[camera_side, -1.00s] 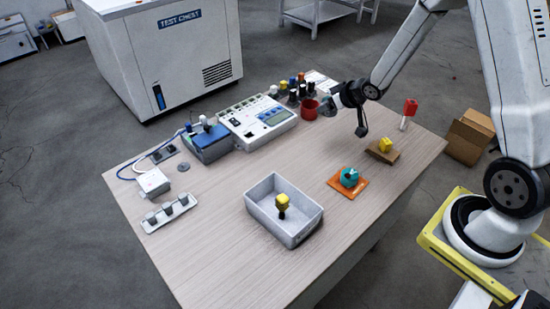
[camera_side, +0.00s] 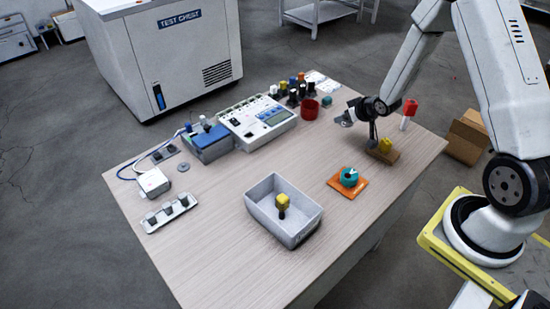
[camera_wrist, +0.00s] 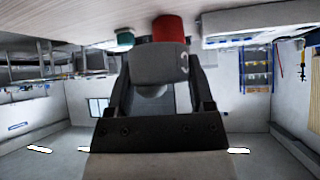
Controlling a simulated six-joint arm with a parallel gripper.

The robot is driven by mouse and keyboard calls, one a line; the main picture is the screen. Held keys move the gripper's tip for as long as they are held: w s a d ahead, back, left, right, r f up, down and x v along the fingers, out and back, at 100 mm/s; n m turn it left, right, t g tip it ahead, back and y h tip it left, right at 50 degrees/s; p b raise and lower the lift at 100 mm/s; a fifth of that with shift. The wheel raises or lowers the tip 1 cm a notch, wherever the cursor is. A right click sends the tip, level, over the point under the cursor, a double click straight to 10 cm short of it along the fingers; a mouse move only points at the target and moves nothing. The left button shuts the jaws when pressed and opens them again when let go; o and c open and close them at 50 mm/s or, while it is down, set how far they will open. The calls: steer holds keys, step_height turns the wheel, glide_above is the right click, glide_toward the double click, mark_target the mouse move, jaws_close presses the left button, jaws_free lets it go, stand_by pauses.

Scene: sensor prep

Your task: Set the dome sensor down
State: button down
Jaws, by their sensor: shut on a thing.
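My gripper (camera_side: 352,113) is shut on the dome sensor, a grey body marked "3" with a pale rounded end. The dome sensor (camera_wrist: 160,66) sits between the two dark fingers in the wrist view, its pale end towards the palm. In the side view the dome sensor (camera_side: 343,119) is a small grey shape at my gripper's tip, over the far right part of the table. It seems held above the table, but I cannot judge the gap.
Near my gripper stand a red cup (camera_side: 309,110) and a small teal piece (camera_side: 326,101). A wooden block (camera_side: 376,154) carries a yellow part. An orange mat (camera_side: 360,190) carries a teal part. A grey tray (camera_side: 262,212) holds a yellow-topped part. The table's front-left area (camera_side: 205,245) is clear.

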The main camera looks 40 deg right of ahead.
mark_target(336, 138)
steer(key=shift+f, duration=0.1)
steer(key=shift+f, duration=2.2)
steer(key=shift+f, duration=0.1)
steer(key=shift+f, duration=1.65)
steer(key=shift+f, duration=0.2)
jaws_free()
steer(key=shift+r, duration=0.15)
